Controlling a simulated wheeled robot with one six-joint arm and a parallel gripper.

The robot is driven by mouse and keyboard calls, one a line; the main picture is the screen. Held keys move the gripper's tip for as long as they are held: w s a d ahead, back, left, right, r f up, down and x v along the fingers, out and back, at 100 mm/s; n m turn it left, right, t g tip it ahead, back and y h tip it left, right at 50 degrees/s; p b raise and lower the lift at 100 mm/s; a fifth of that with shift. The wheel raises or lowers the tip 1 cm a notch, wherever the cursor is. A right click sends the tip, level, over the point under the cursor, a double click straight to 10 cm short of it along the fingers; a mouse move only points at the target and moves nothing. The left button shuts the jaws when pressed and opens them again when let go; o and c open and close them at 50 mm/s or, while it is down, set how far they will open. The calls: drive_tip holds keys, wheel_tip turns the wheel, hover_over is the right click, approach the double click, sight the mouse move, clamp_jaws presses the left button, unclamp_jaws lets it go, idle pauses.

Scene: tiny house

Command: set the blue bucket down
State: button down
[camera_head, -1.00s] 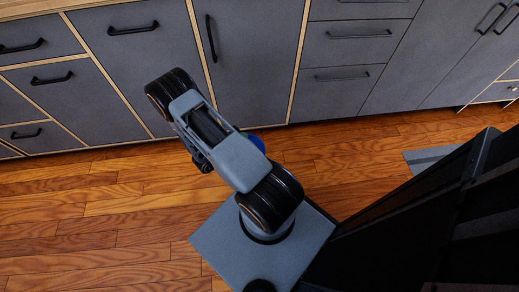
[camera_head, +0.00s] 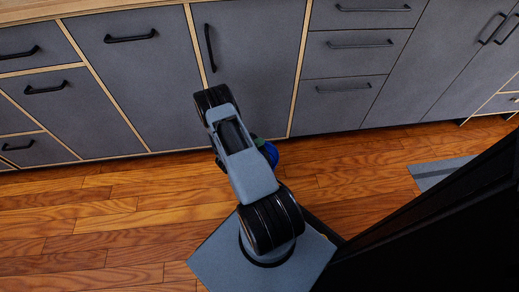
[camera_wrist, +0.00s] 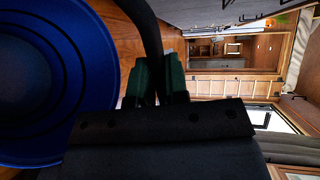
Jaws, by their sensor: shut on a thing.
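The blue bucket (camera_wrist: 45,85) fills the left of the wrist view, with its round opening turned towards the camera. A dark curved band, apparently its handle, runs down to my gripper (camera_wrist: 160,82). The green-padded fingers are close together on this band, beside the bucket. In the head view only a small part of the bucket (camera_head: 269,153) shows at the right of my arm, above or near the wooden floor. I cannot tell whether the bucket touches the floor.
Grey cabinets (camera_head: 255,70) with black handles line the back. The wooden floor (camera_head: 110,225) is clear at the left and in front of the cabinets. A grey mat (camera_head: 438,171) lies at the right. A ladder (camera_wrist: 228,87) shows farther off.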

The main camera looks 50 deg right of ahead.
drive_tip(key=f, duration=0.1)
drive_tip(key=f+b, duration=0.2)
drive_tip(key=shift+d+f, duration=0.25)
drive_tip(key=shift+f, duration=0.1)
